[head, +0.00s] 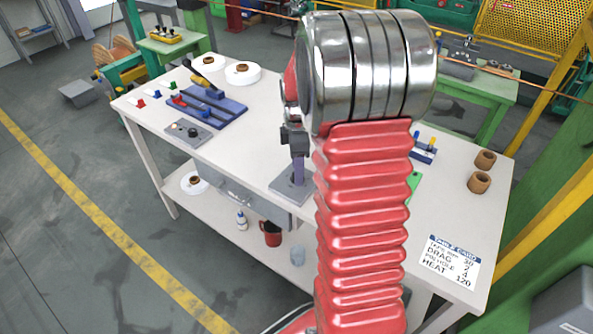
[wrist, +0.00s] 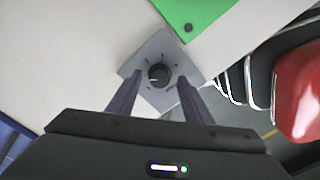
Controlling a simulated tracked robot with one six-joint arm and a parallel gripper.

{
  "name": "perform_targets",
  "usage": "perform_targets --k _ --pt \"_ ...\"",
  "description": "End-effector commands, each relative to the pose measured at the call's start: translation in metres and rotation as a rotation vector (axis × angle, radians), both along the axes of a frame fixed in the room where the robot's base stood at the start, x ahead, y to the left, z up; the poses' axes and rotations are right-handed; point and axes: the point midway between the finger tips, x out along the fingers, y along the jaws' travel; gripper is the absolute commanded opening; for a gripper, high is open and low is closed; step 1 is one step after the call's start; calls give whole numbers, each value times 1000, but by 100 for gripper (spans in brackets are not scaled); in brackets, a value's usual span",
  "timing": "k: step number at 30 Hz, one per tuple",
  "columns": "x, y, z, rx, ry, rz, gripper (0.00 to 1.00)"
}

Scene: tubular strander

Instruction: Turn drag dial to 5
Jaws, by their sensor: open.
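A black round dial (wrist: 159,74) sits on a square grey plate (wrist: 150,52) with small marks around it, in the wrist view. The marks are too small to read, and I cannot tell the dial's setting. My gripper (wrist: 159,80) is open, with one finger on each side of the dial. I cannot tell whether the fingers touch it. In the head view the gripper (head: 298,172) points down over the grey plate (head: 283,187) at the table's front edge; the dial is hidden there.
A green sheet (wrist: 195,12) lies beyond the plate. A shelf (head: 222,217) lies below.

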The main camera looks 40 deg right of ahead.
Motion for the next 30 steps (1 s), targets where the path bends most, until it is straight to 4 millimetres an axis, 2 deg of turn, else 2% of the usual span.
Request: perform_targets --k 4,13,30 --pt "0 0 -10 1 1 0 46" --pt "0 0 -11 0 0 0 46" --pt "-1 0 -11 1 1 0 6"
